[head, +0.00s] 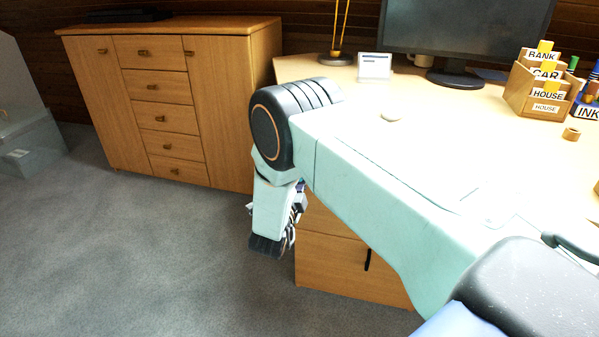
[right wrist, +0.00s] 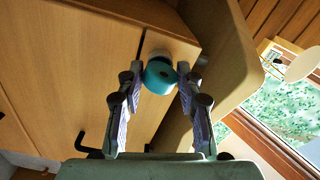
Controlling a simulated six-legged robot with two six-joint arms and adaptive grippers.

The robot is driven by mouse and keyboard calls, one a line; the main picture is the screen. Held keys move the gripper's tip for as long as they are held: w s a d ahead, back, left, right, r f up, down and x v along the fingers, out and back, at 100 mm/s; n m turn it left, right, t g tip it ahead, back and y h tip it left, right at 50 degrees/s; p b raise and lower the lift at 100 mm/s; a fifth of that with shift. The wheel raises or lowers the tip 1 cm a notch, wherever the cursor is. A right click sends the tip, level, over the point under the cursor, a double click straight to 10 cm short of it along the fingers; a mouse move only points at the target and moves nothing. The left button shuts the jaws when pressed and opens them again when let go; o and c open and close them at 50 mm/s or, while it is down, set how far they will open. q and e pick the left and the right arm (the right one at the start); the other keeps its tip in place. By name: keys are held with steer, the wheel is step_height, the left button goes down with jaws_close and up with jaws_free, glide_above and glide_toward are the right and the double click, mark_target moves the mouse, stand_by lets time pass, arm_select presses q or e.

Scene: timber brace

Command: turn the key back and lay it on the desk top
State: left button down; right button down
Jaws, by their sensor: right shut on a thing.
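My right arm reaches across the desk top (head: 400,110), and its gripper (head: 270,245) hangs past the desk's left edge, beside the wooden drawer unit (head: 340,268). In the right wrist view, my right gripper (right wrist: 160,78) is shut on the key, whose round teal head (right wrist: 158,77) shows between the fingertips. The key's head is close to the upper part of the wooden front (right wrist: 100,70). Its shaft and the lock are hidden, so I cannot tell how far it is in or turned. The head view does not show the key. My left gripper is not in view.
A monitor (head: 455,30), a small white display (head: 374,67), labelled file boxes (head: 545,95) and a tape roll (head: 571,134) stand towards the back and right of the desk. Bare desk top lies beyond my arm. A black handle (head: 368,258) sticks out from the drawer unit.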

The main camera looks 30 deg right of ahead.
steer(key=shift+s+a, duration=0.1)
steer(key=shift+a, duration=0.05)
steer(key=shift+p+v, duration=1)
steer(key=shift+v, duration=0.9)
steer(key=s+a+r+n+t+y+p, duration=0.3)
steer(key=s+a+r+n+y+p, duration=0.2)
steer(key=a+r, duration=0.4)
steer(key=s+a+r+n+t+y+p, duration=0.3)
steer(key=s+a+r+n+y+p, duration=0.1)
steer(key=s+a+r+y+p, duration=0.2)
steer(key=s+a+r+y, duration=0.1)
steer(key=a+r+y, duration=0.1)
steer(key=a+r, duration=0.1)
steer(key=shift+n+y, duration=0.3)
steer(key=shift+n, duration=0.1)
steer(key=shift+s+f, duration=0.1)
